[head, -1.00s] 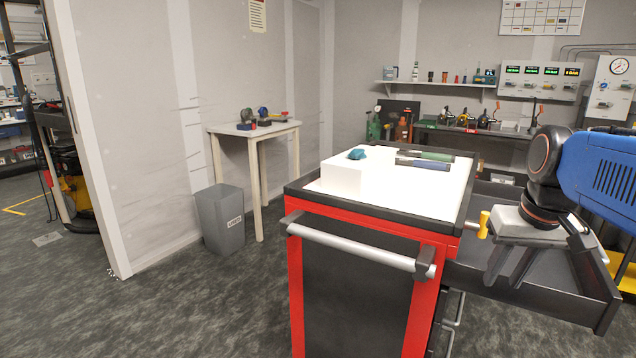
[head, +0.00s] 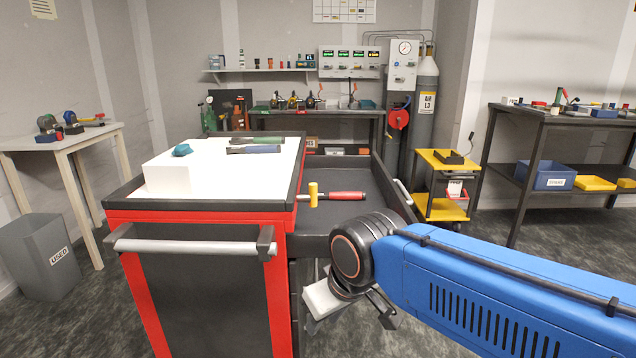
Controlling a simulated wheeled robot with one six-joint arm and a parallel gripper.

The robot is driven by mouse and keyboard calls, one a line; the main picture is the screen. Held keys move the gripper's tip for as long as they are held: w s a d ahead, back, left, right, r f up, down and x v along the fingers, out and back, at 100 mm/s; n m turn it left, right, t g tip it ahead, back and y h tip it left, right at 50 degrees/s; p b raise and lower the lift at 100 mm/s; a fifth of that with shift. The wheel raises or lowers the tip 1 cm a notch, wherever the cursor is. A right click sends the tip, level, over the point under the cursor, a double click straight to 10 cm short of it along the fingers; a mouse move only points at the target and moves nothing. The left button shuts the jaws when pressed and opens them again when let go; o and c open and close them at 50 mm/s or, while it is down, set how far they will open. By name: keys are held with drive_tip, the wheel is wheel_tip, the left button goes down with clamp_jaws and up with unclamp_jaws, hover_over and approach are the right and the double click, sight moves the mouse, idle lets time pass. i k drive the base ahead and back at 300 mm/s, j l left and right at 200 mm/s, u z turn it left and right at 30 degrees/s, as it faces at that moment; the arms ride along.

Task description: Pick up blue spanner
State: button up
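A blue-handled tool (head: 254,149) lies flat on the white top of the red cart, beside a green-handled tool (head: 258,139). At this size I cannot tell whether the blue one is a spanner. My gripper (head: 348,318) hangs low to the right of the cart, in front of the open drawer and apart from the tools. Its fingers look spread, with nothing seen between them. Part of it is hidden behind my own wrist.
A yellow-headed mallet with a red handle (head: 345,195) lies in the open drawer (head: 345,220) at the cart's right. A grey bin (head: 40,258) and small table (head: 65,140) stand left. A yellow trolley (head: 440,209) and dark shelf bench (head: 560,118) stand right.

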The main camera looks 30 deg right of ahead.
sight(262, 148)
drive_tip(key=k+l, duration=0.1)
drive_tip(key=l, duration=0.6)
drive_tip(key=k+l, duration=0.1)
drive_tip(key=l, duration=0.6)
drive_tip(key=i+l, duration=0.1)
drive_tip(key=l, duration=0.45)
drive_tip(key=l+z, duration=0.15)
drive_tip(key=l, duration=0.35)
drive_tip(key=i+l, duration=0.4)
drive_tip(key=i, duration=0.15)
drive_tip(key=i+l, duration=0.45)
drive_tip(key=i, duration=0.15)
drive_tip(key=i+l, duration=0.4)
drive_tip(key=i, duration=0.15)
drive_tip(key=i+l+u, duration=0.45)
drive_tip(key=i+l, duration=0.6)
drive_tip(key=l, duration=0.15)
